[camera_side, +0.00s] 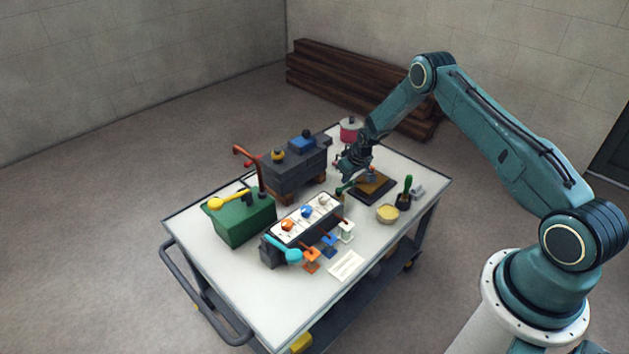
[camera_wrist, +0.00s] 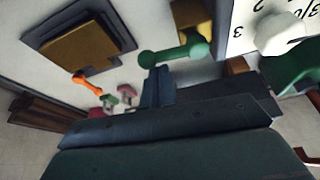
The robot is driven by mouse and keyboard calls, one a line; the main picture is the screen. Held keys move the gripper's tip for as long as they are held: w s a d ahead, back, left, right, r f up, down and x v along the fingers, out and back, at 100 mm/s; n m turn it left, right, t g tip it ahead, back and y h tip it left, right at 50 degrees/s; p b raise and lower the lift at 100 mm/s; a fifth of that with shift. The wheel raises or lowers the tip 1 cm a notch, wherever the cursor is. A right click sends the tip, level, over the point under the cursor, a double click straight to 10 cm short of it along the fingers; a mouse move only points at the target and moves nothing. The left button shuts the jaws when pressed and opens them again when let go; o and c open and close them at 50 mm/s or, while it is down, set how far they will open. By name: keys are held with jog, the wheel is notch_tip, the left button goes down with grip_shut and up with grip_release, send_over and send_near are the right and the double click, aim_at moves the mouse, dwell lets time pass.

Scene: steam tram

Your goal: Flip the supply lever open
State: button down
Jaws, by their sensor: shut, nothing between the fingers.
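Several levers show, and no label tells me which is the supply lever. A green lever with round ends (camera_wrist: 175,53) lies just beyond my fingertips in the wrist view; a small green part (camera_side: 343,189) shows by my gripper in the side view. My gripper (camera_side: 349,180) is shut and empty, low over the back of the cart; its dark fingers (camera_wrist: 157,84) also show in the wrist view. I cannot tell whether they touch the green lever. A cyan lever (camera_side: 284,254) sits at the front end of the numbered panel (camera_side: 309,219).
A gold square on a dark base (camera_side: 372,185), a yellow bowl (camera_side: 388,213) and a green-handled object (camera_side: 405,192) stand to the right.

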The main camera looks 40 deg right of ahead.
jog(key=m, duration=0.1)
jog(key=s+m+h, duration=0.1)
jog(key=m, duration=0.1)
jog(key=shift+s+m, duration=0.3)
jog(key=s+a+m+g+h, duration=0.1)
jog(key=m, duration=0.3)
jog(key=s+a+m+g, duration=0.1)
jog(key=m, duration=0.3)
jog(key=s+a+m+g+h, duration=0.1)
jog(key=m, duration=0.3)
jog(key=shift+s+a+g+h, duration=0.25)
jog(key=shift+s+g+h, duration=0.05)
jog(key=shift+s+g, duration=0.1)
jog(key=shift+a, duration=0.15)
notch_tip(320, 180, up, 10)
jog(key=shift+d, duration=0.3)
dwell(0.8)
